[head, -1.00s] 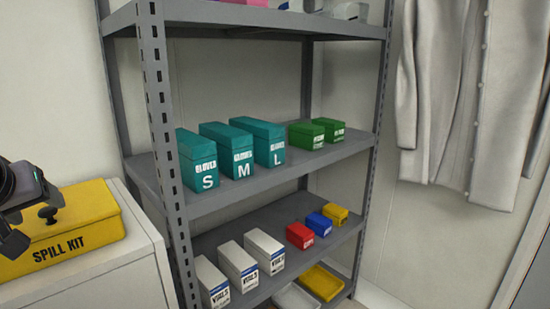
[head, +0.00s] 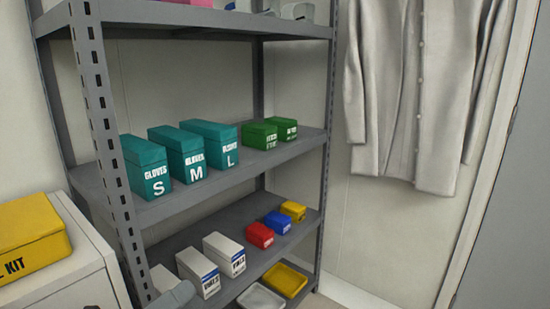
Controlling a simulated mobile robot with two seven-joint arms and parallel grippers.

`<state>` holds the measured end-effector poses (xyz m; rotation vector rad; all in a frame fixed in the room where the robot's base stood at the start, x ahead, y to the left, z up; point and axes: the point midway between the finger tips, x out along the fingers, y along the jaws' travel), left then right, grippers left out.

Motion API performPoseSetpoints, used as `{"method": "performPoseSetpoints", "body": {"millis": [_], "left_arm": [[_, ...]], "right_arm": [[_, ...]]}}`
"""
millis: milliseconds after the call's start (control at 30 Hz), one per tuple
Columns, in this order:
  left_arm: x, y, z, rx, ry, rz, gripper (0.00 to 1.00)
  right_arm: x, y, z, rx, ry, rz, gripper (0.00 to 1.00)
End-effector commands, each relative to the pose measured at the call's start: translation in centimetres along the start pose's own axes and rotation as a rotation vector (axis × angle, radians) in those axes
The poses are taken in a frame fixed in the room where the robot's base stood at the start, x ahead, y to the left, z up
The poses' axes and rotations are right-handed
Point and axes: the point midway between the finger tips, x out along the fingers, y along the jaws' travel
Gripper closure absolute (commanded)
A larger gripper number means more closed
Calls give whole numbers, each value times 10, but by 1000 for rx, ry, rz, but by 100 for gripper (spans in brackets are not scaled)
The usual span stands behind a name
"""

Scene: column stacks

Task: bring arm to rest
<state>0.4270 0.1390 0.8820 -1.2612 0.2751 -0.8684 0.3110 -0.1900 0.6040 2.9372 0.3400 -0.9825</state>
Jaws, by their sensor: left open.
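My right gripper is not in view.
A grey metal rack (head: 92,110) holds teal glove boxes (head: 185,152), green boxes (head: 259,136), white vials boxes (head: 198,272) and small coloured boxes (head: 260,235). A yellow spill kit (head: 28,225) stands on a white cabinet (head: 75,270) at left. A coat (head: 405,90) hangs at right.

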Motion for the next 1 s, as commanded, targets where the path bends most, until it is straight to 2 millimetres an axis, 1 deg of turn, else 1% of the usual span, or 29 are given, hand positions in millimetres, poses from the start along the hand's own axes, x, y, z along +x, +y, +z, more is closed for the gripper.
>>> {"method": "performPoseSetpoints", "body": {"millis": [33, 67, 100, 133, 167, 200, 267, 300, 367, 400, 467, 500, 533, 600, 800, 1000], "left_arm": [[-11, 22, 1, -214, -112, 48, 39], [-18, 36, 3, -337, -180, 77, 39], [-29, 55, 2, -500, -270, 115, 39], [-39, 70, 0, -621, -338, 144, 39], [-50, 85, -3, -740, -408, 173, 39], [-65, 105, -10, -895, -500, 210, 39], [-89, 133, -25, -1114, -638, 262, 39], [-106, 150, -39, -1253, -729, 297, 39], [-130, 172, -60, -1438, -858, 340, 39], [-146, 183, -76, -1550, -940, 368, 39], [-168, 197, -102, -1709, -1062, 405, 39], [-182, 204, -119, -1808, -1141, 427, 39], [-192, 208, -133, -1880, -1201, 443, 39], [-184, 185, -119, -1863, -1188, 434, 39], [-178, 150, -105, -1841, -1189, 433, 39], [-173, 117, -92, -1823, -1192, 430, 39]], "right_arm": [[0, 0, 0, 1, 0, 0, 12], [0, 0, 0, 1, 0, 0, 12], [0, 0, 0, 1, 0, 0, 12], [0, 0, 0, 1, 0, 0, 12], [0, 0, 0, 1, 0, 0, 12], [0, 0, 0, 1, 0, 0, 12], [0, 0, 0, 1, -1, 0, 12], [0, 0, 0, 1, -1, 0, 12], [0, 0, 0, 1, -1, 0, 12], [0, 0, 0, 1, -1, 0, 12], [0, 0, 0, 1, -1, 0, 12], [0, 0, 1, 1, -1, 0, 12], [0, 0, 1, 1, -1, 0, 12], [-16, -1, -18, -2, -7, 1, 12], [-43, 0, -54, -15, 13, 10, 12], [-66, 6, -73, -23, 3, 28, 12]]}}
